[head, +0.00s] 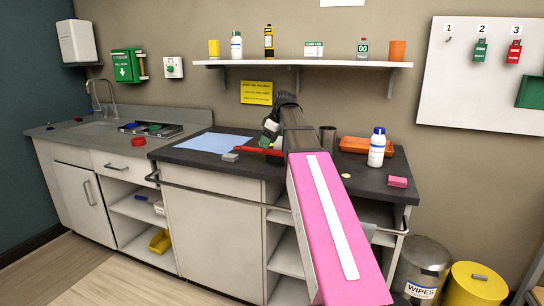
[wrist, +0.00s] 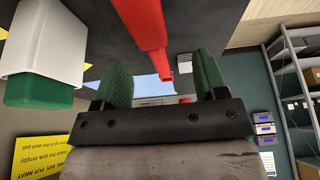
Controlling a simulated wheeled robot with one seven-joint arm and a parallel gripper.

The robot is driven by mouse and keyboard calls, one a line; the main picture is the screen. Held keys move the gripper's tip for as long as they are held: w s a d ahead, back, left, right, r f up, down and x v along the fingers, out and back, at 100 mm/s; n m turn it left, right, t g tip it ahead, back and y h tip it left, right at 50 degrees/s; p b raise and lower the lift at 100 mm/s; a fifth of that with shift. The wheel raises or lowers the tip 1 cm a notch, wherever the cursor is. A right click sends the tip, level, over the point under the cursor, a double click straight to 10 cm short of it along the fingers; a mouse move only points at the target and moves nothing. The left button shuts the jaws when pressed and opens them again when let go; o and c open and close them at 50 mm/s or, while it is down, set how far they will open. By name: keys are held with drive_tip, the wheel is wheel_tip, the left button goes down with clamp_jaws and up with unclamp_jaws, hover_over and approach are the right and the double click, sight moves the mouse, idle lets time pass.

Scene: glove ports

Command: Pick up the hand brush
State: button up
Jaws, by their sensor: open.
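The hand brush is the long red thing (head: 258,150) on the dark worktop, left of my arm in the head view; my arm hides part of it. In the wrist view its red handle (wrist: 149,24) runs down from the top edge, and its end shows between my fingers. My gripper (head: 269,131) is above the worktop close to the brush. Its two green fingers (wrist: 163,78) stand apart with nothing held between them. I cannot tell how far the handle lies from the fingertips. The bristles cannot be made out.
A white thing with a green end (wrist: 42,48) is close beside my gripper in the wrist view. A blue mat (head: 212,142) and a grey block (head: 230,157) lie left of the brush. A dark cup (head: 327,138), orange tray (head: 356,145) and white bottle (head: 376,150) stand right.

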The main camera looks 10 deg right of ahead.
sight(264, 150)
drive_tip(key=shift+w+x, duration=0.2)
drive_tip(key=shift+x, duration=1.15)
drive_tip(key=shift+w+x, duration=0.15)
drive_tip(key=shift+x, duration=1.2)
drive_tip(key=shift+d+r, duration=0.1)
drive_tip(key=c, duration=1.1)
drive_tip(key=shift+o, duration=0.2)
drive_tip(key=shift+r, duration=0.15)
drive_tip(key=shift+r, duration=0.6)
wheel_tip(264, 150, up, 2)
drive_tip(key=shift+w+r, duration=0.1)
drive_tip(key=shift+r, duration=0.15)
drive_tip(key=s+a+r, duration=0.6)
drive_tip(key=s+r, duration=0.1)
drive_tip(key=s, duration=0.3)
drive_tip(key=shift+s, duration=0.1)
